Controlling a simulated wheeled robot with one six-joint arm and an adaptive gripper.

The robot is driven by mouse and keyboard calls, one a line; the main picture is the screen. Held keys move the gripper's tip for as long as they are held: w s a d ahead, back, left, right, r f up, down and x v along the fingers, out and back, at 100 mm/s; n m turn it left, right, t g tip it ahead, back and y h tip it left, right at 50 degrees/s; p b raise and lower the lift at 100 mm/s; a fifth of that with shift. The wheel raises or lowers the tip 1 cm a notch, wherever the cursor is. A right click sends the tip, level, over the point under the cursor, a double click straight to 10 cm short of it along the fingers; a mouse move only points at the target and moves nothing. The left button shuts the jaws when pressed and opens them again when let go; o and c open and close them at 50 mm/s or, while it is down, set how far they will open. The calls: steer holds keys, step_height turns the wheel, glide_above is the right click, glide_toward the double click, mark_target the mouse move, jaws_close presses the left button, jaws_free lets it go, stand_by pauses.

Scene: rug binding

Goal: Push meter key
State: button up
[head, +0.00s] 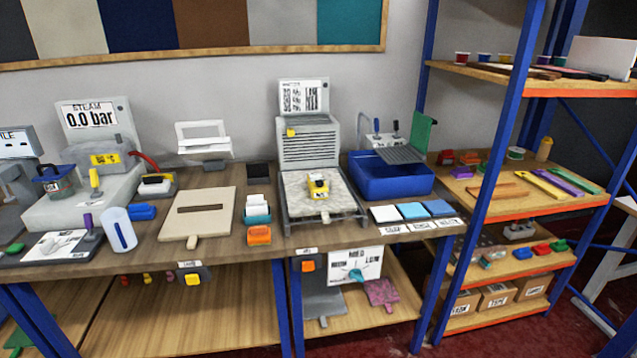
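No part is clearly labelled as the meter key. A grey louvred machine (308,150) stands at the back middle of the bench, with an upright display panel (303,97) whose small print I cannot read with certainty. A small yellow piece (291,132) sits at the left of its top, below the panel; I cannot tell whether it is the key. A yellow block-like tool (319,187) stands on the pale bed in front of the machine. My gripper is not in view.
A steam unit (91,115) reading 0.0 bar stands at the left. A slotted board (198,214), an orange block (259,235) and a blue bin (391,180) crowd the bench (230,262). A blue-post shelf (483,180) rises at the right. Red floor (400,338) shows in front.

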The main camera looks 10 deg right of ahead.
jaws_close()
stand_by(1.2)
